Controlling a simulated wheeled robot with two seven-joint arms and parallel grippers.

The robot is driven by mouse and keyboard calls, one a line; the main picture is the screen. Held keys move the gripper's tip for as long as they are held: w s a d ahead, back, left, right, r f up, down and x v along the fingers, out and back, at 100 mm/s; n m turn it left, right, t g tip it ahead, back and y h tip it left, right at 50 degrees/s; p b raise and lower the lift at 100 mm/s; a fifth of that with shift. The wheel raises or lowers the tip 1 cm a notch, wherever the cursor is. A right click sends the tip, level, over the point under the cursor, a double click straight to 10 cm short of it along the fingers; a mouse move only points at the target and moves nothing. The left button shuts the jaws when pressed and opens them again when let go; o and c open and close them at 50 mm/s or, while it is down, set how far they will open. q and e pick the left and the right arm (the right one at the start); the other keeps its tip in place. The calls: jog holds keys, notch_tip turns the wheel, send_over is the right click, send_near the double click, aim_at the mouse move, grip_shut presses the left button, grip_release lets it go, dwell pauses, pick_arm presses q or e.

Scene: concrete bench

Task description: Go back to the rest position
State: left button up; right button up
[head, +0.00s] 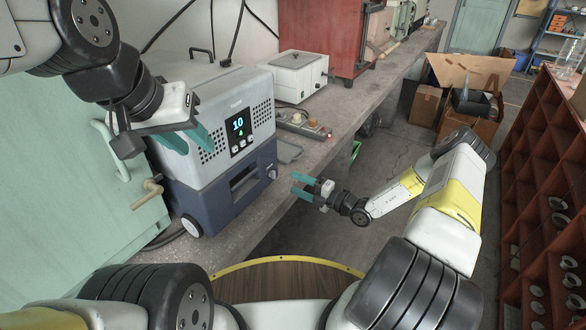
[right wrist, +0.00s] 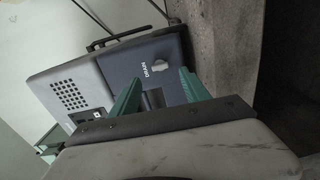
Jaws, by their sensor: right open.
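My left gripper (head: 203,122) is in front of the machine's upper front, left of its display. Its two teal fingers are apart, with nothing seen between them. My right gripper (head: 298,186) is open and empty, right of the machine's lower front and apart from it. Its teal fingers point left toward the machine. In the right wrist view my right gripper (right wrist: 163,92) shows two spread fingers, with the machine's dark blue side and a DRAIN label beyond them.
A white and blue machine (head: 212,205) with a lit display reading 10 stands on the concrete bench (head: 345,100). A small white box unit (head: 300,78) and a power strip (head: 303,125) are behind it. A red shelf (head: 545,170) stands at right; cardboard boxes (head: 425,105) lie on the floor.

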jog(key=s+a+r+n+g+h, duration=0.15)
jog(key=s+r+n+g, duration=0.45)
jog(key=r+n, duration=0.65)
jog(key=s+a+r+n+g+h, duration=0.1)
jog(key=s+r+n+g+h, duration=0.25)
jog(key=s+r+n, duration=0.65)
jog(key=s+d+r+n+t+h, duration=0.2)
jog(key=s+d+r+n, duration=0.3)
jog(key=n, duration=0.5)
jog(key=s+d+r+n+t+h, duration=0.3)
jog(key=s+d+r+n+h, duration=0.2)
jog(key=s+r+n, duration=0.5)
jog(key=shift+s+r+n, duration=0.3)
jog(key=shift+r+n, duration=0.4)
jog(key=shift+n, duration=0.05)
